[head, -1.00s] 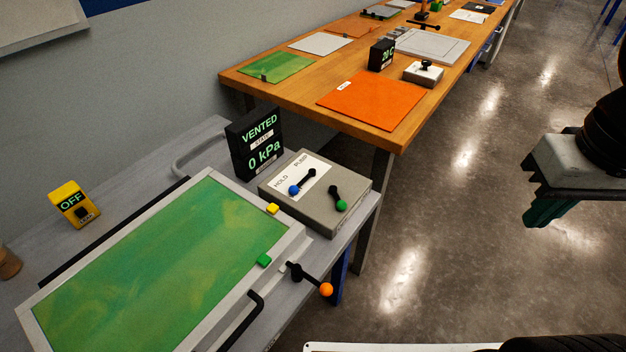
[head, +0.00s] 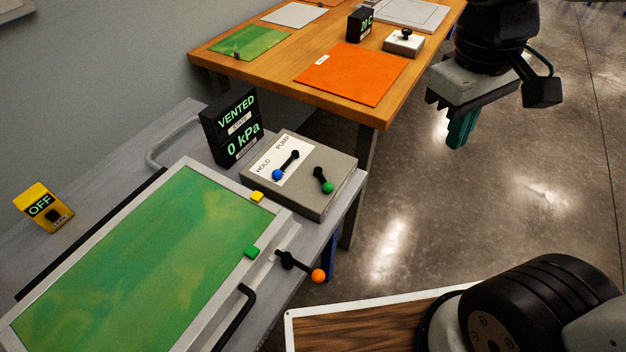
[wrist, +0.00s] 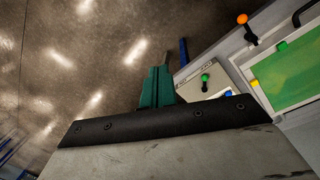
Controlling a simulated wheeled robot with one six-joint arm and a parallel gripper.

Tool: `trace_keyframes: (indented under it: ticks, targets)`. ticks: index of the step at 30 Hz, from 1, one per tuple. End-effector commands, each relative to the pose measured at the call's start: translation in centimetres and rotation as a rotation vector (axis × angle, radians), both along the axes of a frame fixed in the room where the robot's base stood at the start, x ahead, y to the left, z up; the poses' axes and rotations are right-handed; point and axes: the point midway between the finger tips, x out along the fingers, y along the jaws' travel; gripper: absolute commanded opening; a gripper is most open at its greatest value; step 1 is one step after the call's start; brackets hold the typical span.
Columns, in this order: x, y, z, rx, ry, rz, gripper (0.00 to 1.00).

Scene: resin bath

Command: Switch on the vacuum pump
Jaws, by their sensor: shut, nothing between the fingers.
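The vacuum pump's grey control box (head: 320,203) stands on the grey bench, right of the black display. Its white label reads HOLD and PUMP. A black lever with a blue knob (head: 278,174) lies across that label, the knob at the HOLD end. A second black lever with a green knob (head: 327,187) sits to its right. The display (head: 232,126) reads VENTED and 0 kPa. My gripper (head: 461,130) has teal fingers closed together, empty, above the floor, well right of the box. In the wrist view the box (wrist: 222,72) shows beyond the fingers (wrist: 157,86).
A green-covered bath (head: 140,260) with a pale frame lies in front, with an orange-knobbed lever (head: 318,276) at its right edge. A yellow switch box (head: 43,207) reads OFF at left. A wooden table (head: 380,108) stands behind. Open floor lies to the right.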

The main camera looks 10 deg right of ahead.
Motion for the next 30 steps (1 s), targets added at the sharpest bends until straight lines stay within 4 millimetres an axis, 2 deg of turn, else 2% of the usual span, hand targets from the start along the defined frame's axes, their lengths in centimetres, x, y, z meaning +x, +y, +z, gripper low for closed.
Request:
trace_keyframes:
  ticks: [1,6,8,13,18,21,25,30]
  targets:
    - [1.6,1.3,-0.5,-0.037,0.044,0.096,0.0]
    - [6.1,6.0,-2.4,-0.173,0.159,0.412,0.0]
    - [7.5,8.0,-3.4,-0.223,0.199,0.525,0.0]
    - [10.4,15.0,-7.3,-0.372,0.302,0.845,0.0]
    - [11.4,22.1,-12.1,-0.521,0.39,1.133,0.0]
    - [11.2,25.3,-14.6,-0.592,0.43,1.26,0.0]
    - [10.8,27.9,-16.7,-0.654,0.459,1.365,0.0]
    - [10.5,29.0,-17.7,-0.683,0.474,1.412,0.0]
